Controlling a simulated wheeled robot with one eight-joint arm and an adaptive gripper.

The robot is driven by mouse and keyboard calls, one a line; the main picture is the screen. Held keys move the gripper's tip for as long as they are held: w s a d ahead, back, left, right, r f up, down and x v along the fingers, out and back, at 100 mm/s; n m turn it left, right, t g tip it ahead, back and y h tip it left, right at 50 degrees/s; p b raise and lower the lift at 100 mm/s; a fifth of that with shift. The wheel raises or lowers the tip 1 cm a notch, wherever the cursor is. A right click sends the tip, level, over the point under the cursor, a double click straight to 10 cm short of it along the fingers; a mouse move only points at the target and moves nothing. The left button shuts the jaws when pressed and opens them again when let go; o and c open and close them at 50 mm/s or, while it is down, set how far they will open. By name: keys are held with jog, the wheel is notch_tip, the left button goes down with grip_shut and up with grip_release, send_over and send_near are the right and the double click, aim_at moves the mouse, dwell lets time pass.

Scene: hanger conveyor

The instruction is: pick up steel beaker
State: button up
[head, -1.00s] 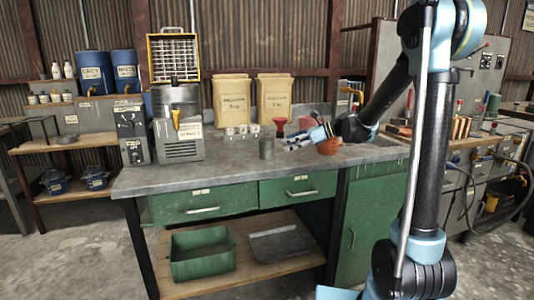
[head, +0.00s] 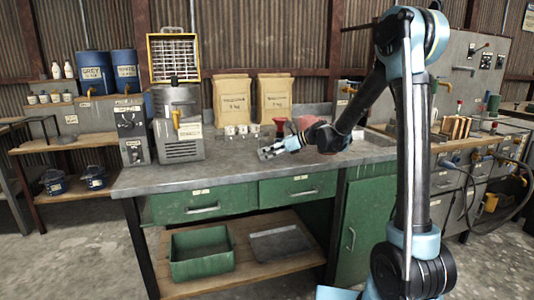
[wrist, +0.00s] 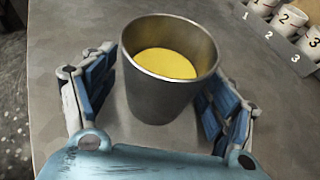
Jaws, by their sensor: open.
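The steel beaker (wrist: 160,95) stands upright in the middle of the wrist view, with yellow contents inside. My gripper (wrist: 163,80) is open, with one blue finger on each side of the beaker. The left finger is close to the wall; I cannot tell whether either finger touches it. In the head view my gripper (head: 273,150) is low over the grey workbench (head: 225,165), and the beaker is mostly hidden by the fingers there.
Numbered small cups (wrist: 290,18) stand at the upper right of the wrist view. A red funnel-like item (head: 280,125) and two paper sacks (head: 232,98) stand behind my gripper. A grey machine (head: 178,125) stands to the left. The bench front is clear.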

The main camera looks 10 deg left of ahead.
jog(key=shift+a, duration=0.1)
jog(key=c, duration=1.4)
jog(key=shift+r, duration=0.1)
